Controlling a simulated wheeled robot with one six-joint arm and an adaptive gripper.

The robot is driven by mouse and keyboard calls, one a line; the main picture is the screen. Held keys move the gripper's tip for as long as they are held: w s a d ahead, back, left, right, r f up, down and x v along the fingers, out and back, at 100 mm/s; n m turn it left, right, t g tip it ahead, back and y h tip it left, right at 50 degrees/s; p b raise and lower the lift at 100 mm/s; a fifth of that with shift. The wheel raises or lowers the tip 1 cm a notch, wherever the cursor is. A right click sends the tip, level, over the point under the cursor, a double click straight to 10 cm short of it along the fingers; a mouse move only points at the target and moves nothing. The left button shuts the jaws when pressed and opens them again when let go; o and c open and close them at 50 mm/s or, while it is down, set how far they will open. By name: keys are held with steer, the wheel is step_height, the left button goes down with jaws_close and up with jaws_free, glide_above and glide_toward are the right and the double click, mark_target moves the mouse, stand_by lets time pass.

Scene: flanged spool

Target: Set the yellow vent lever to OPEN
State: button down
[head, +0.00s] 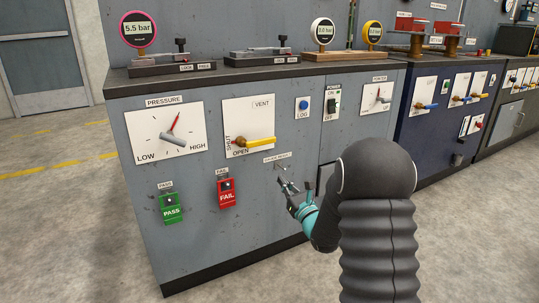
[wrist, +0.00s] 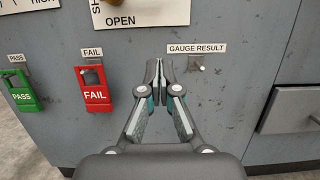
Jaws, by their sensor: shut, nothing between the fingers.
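The yellow vent lever (head: 256,142) is on a white plate (head: 262,108) marked VENT at the top, SHUT up the left side and OPEN along the bottom. In the wrist view my gripper (wrist: 166,72) is below the plate's lower edge (wrist: 145,14); the lever's handle is cut off above.
The GAUGE RESULT toggle (wrist: 196,62) is just right of my fingertips. The red FAIL switch (head: 227,190) and green PASS switch (head: 170,206) are to the left. A pressure dial (head: 165,132) is left of the vent plate; a blue LOG button (head: 303,104) is right.

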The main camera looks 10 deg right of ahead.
mark_target(256, 141)
steer(key=shift+w, duration=0.1)
steer(key=w+a+r, duration=0.3)
steer(key=w+r, duration=0.3)
steer(key=w, duration=0.3)
steer(key=shift+r, duration=0.25)
stand_by(0.3)
